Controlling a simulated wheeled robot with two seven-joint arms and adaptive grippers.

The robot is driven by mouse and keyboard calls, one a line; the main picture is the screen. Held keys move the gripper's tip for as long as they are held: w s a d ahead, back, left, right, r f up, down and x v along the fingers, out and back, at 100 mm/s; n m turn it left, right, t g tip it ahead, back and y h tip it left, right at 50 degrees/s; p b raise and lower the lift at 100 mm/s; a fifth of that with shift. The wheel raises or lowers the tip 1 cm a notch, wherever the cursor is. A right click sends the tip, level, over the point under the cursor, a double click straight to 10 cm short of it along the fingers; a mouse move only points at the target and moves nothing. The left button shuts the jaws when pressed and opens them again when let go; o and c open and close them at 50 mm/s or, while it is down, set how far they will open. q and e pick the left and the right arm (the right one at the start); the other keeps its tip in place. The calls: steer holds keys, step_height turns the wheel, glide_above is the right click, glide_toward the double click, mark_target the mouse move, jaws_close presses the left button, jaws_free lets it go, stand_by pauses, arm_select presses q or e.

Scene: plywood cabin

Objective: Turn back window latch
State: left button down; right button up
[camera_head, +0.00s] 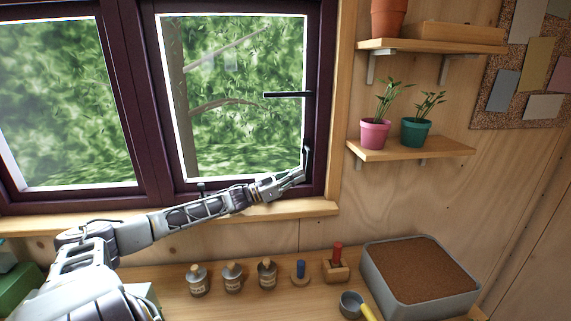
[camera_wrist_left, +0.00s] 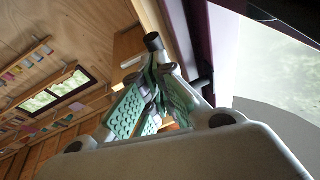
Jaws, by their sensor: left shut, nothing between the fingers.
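The black window latch handle (camera_head: 288,94) lies level across the right side of the right window sash, its free end pointing left over the glass. My left gripper (camera_head: 301,170) is shut and empty at the lower right corner of the sash, below the handle and apart from it. A short dark upright piece (camera_head: 308,157) shows right by the fingertips; I cannot tell whether they touch it. In the left wrist view the gripper's green-padded fingers (camera_wrist_left: 155,100) are together, with a black round end (camera_wrist_left: 153,42) just beyond them. My right gripper is not in view.
The dark window frame (camera_head: 326,100) stands above a wooden sill (camera_head: 290,210). A shelf (camera_head: 410,150) with a pink pot (camera_head: 375,135) and a green pot (camera_head: 416,133) is to the right. Below, the workbench holds several small bottles, stamps and a grey soil tray (camera_head: 420,275).

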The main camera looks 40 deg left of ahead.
arm_select(q)
step_height(320, 180, up, 10)
stand_by(0.9)
stand_by(0.3)
steer(key=shift+f, duration=0.1)
stand_by(0.3)
